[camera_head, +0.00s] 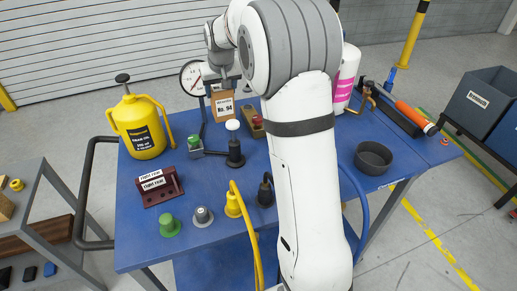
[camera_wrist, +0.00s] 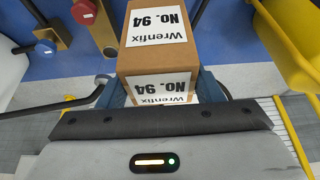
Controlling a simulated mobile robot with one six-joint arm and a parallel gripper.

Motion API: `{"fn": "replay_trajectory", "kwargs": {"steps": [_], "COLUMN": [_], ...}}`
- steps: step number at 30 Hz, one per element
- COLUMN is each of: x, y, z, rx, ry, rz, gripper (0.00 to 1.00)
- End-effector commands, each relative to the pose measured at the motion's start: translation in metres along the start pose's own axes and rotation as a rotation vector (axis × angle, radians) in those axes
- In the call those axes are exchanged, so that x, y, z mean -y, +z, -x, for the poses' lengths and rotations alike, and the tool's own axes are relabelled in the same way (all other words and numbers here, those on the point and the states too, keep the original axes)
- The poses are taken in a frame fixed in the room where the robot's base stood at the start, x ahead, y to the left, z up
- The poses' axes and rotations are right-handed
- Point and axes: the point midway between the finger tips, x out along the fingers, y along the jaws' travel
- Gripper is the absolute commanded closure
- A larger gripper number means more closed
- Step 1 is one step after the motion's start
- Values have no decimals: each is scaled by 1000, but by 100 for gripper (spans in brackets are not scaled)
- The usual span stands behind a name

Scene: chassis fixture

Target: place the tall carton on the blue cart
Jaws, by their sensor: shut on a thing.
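The tall carton is a brown box with white labels reading "Wrenfix No. 94". It appears in the head view (camera_head: 223,106) near the back edge of the blue cart (camera_head: 135,222), and close up in the wrist view (camera_wrist: 150,63). My gripper (camera_wrist: 165,88) is shut on the carton, with one dark blue finger on each side. In the head view my gripper (camera_head: 224,84) is at the carton's top, small and partly behind my arm. The carton looks upright. I cannot tell whether its base touches the cart top.
A yellow oil can (camera_head: 140,128) stands left of the carton, a dial gauge (camera_head: 191,78) just behind-left, and a red-knobbed fixture (camera_head: 255,122) to its right. A white-knobbed post (camera_head: 234,150) stands in front. A dark round dish (camera_head: 373,158) is at right.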

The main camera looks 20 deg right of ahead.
Motion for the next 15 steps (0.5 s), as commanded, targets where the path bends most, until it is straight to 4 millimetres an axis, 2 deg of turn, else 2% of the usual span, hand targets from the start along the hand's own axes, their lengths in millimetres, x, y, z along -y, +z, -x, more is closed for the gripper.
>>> {"fn": "replay_trajectory", "kwargs": {"steps": [10, 15], "x": [5, 6], "y": [21, 27], "z": [-49, -65], "rx": [1, -2], "ry": [-3, -4], "rz": [8, 10], "gripper": [74, 74]}}
